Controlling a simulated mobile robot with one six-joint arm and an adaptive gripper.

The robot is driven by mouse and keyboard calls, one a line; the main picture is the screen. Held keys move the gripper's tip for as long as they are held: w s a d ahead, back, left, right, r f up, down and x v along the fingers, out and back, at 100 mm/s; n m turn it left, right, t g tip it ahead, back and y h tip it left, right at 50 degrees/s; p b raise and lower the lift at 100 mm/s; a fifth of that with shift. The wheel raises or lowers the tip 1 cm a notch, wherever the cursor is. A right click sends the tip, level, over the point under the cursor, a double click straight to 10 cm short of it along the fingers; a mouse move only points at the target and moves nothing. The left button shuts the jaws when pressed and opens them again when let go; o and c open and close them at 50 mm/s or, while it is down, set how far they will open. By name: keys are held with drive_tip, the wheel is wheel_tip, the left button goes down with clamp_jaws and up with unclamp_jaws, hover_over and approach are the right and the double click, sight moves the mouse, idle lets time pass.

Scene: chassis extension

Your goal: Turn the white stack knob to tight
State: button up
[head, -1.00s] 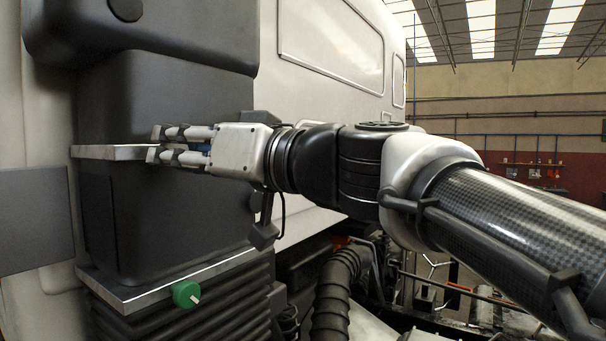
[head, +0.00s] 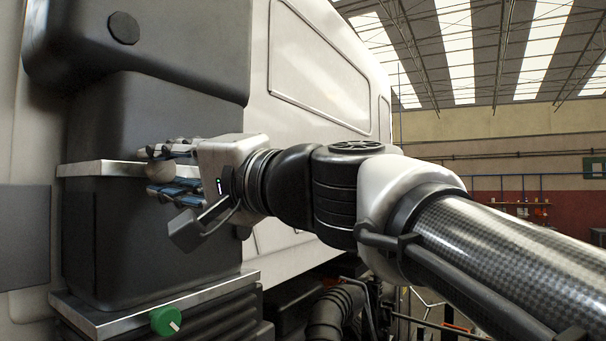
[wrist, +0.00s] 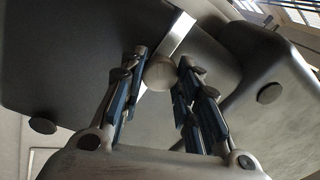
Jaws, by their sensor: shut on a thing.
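The white stack knob (head: 160,171), a small round off-white knob, sits at the metal strip (head: 112,169) on the dark stack. My gripper (head: 163,171) reaches it from the right, with one finger above and one below. In the wrist view the knob (wrist: 160,72) is between the tips of the two blue-padded fingers (wrist: 160,80). My gripper is shut on it. No mark showing its turned position can be made out.
A green knob (head: 166,321) with a white mark sits below on the lower metal ledge (head: 195,292). The dark housing (head: 140,50) bulges out above my gripper. The pale cab wall (head: 320,90) stands behind it.

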drive_tip(key=m+p, duration=0.1)
drive_tip(key=m, duration=0.5)
drive_tip(key=shift+a+h, duration=0.1)
drive_tip(key=shift+h, duration=0.2)
drive_tip(key=m+t+p, duration=0.1)
drive_tip(key=m+p, duration=0.2)
drive_tip(key=m, duration=0.3)
drive_tip(key=shift+s+h, duration=0.1)
drive_tip(key=shift+h, duration=0.2)
drive_tip(key=m+p, duration=0.5)
drive_tip(key=m, duration=0.1)
drive_tip(key=shift+m+h, duration=0.3)
drive_tip(key=shift+h, duration=0.1)
drive_tip(key=m+p, duration=0.4)
drive_tip(key=m, duration=0.1)
drive_tip(key=shift+p, duration=0.3)
drive_tip(key=o, duration=1)
drive_tip(key=shift+s, duration=0.1)
drive_tip(key=shift+o, duration=0.2)
